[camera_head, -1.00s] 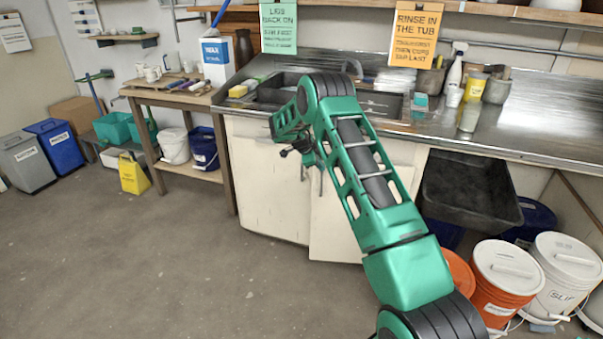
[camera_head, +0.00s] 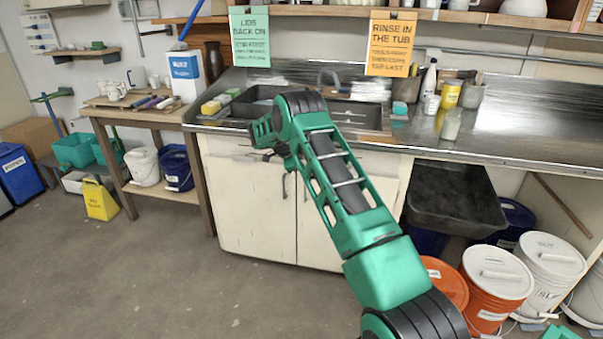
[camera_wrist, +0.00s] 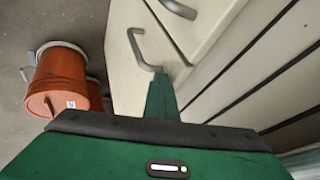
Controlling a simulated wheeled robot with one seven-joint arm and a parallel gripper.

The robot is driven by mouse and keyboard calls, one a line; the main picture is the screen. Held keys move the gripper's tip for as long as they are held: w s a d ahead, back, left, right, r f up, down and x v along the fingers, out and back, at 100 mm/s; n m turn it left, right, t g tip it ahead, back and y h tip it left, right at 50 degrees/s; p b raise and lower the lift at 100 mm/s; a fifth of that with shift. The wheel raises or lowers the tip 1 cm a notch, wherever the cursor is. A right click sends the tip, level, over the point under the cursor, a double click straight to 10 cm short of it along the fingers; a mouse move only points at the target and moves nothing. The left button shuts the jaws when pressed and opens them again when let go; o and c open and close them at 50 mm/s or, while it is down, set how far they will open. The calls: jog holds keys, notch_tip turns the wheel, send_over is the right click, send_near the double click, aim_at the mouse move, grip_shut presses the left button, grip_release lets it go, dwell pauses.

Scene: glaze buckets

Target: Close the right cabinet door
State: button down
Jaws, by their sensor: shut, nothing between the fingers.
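The right cabinet door (camera_head: 318,232) is cream and sits under the sink. It looks flush or nearly flush with the left cabinet door (camera_head: 248,215); a small gap cannot be ruled out. In the wrist view, the right door (camera_wrist: 122,75) shows with its bent grey handle (camera_wrist: 140,52). The left door's handle (camera_wrist: 180,8) is at the top. My gripper (camera_wrist: 162,82) is shut and empty, with its tip close to the right door's handle; I cannot tell whether it touches. My arm hides part of the right door and the gripper's tip in the head view.
A black tub (camera_head: 452,200) stands right of the cabinet, with orange buckets (camera_head: 492,285) and a white bucket (camera_head: 548,268) in front. A wooden side table (camera_head: 128,112) stands at left. The floor before the doors (camera_head: 200,295) is clear.

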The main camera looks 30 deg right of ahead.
jog(key=shift+w+d+r, duration=0.25)
jog(key=shift+d, duration=0.25)
jog(key=shift+s+a+f, duration=0.1)
jog(key=shift+s+a, duration=0.05)
jog(key=s+a+r, duration=0.3)
jog(key=a+r, duration=0.4)
jog(key=a, duration=0.2)
jog(key=shift+s+a+r, duration=0.2)
jog(key=shift+a+r, duration=0.1)
